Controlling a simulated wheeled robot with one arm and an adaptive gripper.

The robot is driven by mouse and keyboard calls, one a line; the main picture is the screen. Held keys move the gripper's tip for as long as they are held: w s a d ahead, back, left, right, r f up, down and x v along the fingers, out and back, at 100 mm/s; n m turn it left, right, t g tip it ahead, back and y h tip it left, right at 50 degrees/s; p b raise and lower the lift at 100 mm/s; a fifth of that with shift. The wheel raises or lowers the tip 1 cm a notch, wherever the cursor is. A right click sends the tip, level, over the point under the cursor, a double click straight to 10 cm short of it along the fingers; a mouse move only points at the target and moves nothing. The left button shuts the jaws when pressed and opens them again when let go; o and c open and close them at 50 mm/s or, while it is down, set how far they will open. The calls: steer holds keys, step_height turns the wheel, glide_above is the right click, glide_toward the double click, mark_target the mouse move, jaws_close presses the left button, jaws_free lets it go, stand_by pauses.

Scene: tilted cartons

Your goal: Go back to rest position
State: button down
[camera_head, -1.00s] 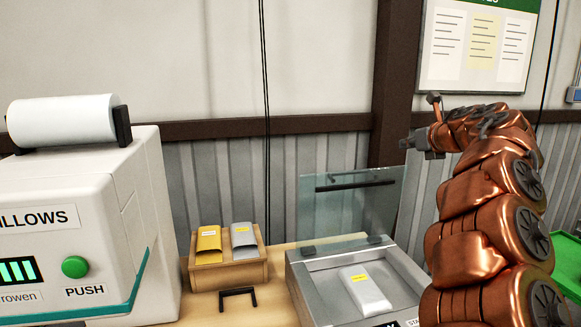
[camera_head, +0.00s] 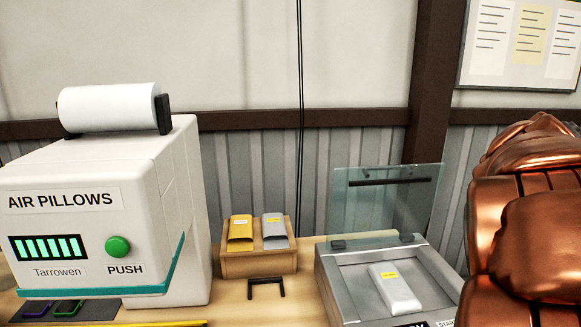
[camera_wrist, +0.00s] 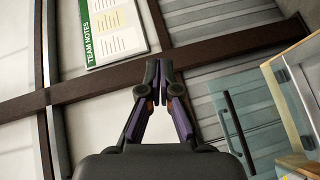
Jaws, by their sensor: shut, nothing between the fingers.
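My gripper (camera_wrist: 159,82) shows in the wrist view with its two dark fingers together, shut and empty. In the head view my copper-coloured arm fills the right edge, and the gripper itself is out of that picture.
A white air pillow machine (camera_head: 95,215) with a green button stands at left. A wooden box (camera_head: 258,264) holds a yellow and a grey packet. A grey metal tray unit (camera_head: 345,290) with a raised glass lid (camera_head: 386,205) holds a white packet (camera_head: 394,288). The notice board (camera_wrist: 112,30) hangs on the wall.

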steer(key=s+a+f+m+g+y, duration=0.2)
steer(key=s+a+f, duration=0.25)
steer(key=f, duration=0.35)
steer(key=s+a+f+m+g+y, duration=0.25)
steer(key=s+a+f, duration=0.2)
steer(key=f, duration=0.45)
steer(key=s+a+f+m+g+y, duration=0.1)
steer(key=s+a+f+g+y, duration=0.2)
steer(key=a+f, duration=0.4)
steer(key=s+a+f+g+y, duration=0.2)
steer(key=s+a+f, duration=0.4)
steer(key=s, duration=0.3)
steer(key=s+a+f+g+y, duration=0.2)
steer(key=s+a+f, duration=0.3)
steer(key=s+a, duration=0.4)
steer(key=shift+f+m+g, duration=0.35)
steer(key=shift+f, duration=0.05)
